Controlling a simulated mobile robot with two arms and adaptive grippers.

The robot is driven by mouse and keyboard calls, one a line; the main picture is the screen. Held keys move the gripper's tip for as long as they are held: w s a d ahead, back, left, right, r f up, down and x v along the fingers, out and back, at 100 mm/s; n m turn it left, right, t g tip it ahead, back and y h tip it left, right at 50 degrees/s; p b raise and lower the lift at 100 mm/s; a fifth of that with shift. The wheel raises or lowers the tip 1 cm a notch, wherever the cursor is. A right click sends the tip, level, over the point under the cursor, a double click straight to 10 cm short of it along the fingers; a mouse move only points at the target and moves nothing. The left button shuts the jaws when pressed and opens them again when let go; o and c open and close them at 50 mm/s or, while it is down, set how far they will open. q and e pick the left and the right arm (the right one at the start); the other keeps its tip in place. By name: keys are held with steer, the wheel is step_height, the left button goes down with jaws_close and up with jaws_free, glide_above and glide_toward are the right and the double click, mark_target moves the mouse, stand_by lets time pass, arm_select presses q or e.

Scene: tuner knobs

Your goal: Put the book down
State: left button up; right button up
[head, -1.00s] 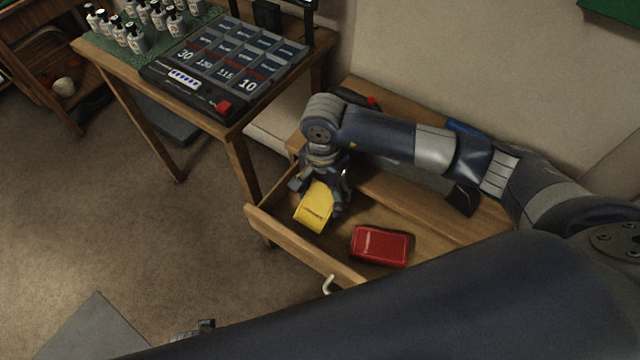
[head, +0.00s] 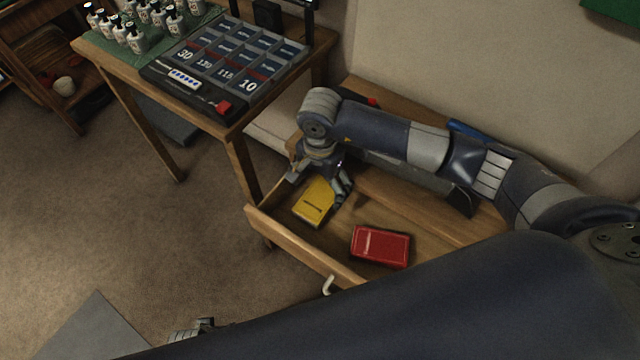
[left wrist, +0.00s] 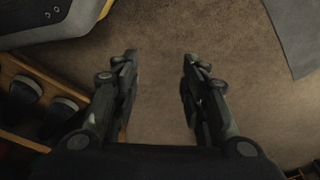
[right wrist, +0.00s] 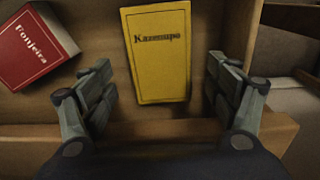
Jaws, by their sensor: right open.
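The yellow book (head: 314,203) lies flat in the open drawer (head: 300,244). My right gripper (head: 320,186) is open just above the book. Its fingers (right wrist: 160,90) are spread apart on either side, not touching the book. My left gripper (left wrist: 158,85) is open and empty over the bare carpet in the left wrist view. In the head view only a small part of it shows at the bottom edge.
A red book (head: 380,246) lies in the drawer to the right of the yellow one, and it also shows in the right wrist view (right wrist: 32,45). A wooden table (head: 230,128) with a number panel (head: 225,65) and several small bottles stands behind left.

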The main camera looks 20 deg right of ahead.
mark_target(320, 196)
steer(key=shift+a+r, duration=0.1)
steer(key=shift+r, duration=0.3)
arm_select(q)
steer(key=s+f, duration=0.1)
steer(key=f+p, duration=0.1)
steer(key=f, duration=0.1)
steer(key=shift+s+a, duration=0.2)
steer(key=shift+s, duration=0.2)
arm_select(e)
step_height(320, 196, up, 11)
